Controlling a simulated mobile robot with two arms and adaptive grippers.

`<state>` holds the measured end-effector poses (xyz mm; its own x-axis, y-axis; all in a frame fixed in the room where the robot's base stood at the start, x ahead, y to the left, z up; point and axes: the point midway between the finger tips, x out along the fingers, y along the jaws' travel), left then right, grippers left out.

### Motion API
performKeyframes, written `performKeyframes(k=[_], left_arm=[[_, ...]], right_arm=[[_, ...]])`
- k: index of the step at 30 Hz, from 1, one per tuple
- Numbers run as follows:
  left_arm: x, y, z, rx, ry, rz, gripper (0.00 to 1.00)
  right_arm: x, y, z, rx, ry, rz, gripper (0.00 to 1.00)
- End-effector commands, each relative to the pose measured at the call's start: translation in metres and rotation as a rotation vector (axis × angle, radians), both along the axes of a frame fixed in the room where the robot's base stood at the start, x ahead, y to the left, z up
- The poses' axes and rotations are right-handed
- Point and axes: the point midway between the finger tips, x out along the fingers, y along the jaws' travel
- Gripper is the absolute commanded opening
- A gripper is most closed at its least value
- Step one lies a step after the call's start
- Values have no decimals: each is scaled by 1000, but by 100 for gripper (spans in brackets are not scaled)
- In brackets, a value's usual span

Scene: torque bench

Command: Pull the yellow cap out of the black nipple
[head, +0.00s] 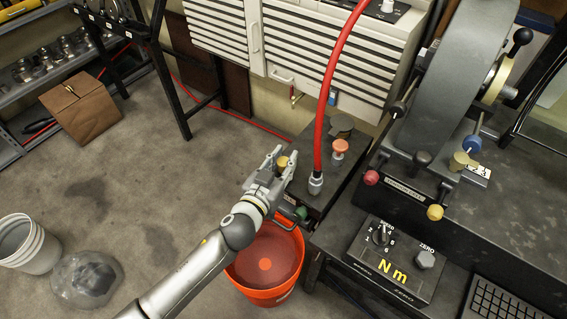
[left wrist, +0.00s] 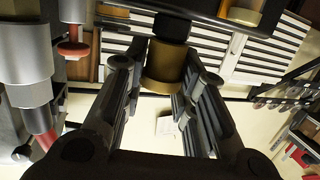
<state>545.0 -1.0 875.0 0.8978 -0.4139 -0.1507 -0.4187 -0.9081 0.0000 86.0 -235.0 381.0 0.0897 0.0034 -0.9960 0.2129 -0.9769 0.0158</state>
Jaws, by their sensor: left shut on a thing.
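The yellow cap (head: 283,162) shows small at the fingertips of my left gripper (head: 275,168), at the side of the dark bench block. In the left wrist view the yellow cap (left wrist: 165,72) is a dull brass-yellow cylinder between the two fingers of my left gripper (left wrist: 160,85). The gripper is shut on it. The black nipple (left wrist: 172,27) is directly against the cap, in line with it, and I see no gap between them. In the head view the nipple is hidden by the gripper. My right gripper is in neither view.
A red hose (head: 328,80) with a metal end stands beside the gripper, near an orange knob (head: 340,148). A green knob (head: 300,213) and an orange bucket (head: 265,292) are close below. A torque display box (head: 395,265) stands right.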

Motion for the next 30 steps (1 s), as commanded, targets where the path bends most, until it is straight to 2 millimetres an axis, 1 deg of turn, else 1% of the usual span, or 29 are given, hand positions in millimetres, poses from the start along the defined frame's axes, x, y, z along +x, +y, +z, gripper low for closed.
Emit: performKeyframes(k=[9, 30], left_arm=[[0, 0, 14, -1, -3, 0, 0], [0, 0, 41, 0, -1, 0, 0]], right_arm=[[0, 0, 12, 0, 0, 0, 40], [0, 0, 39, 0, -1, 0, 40]])
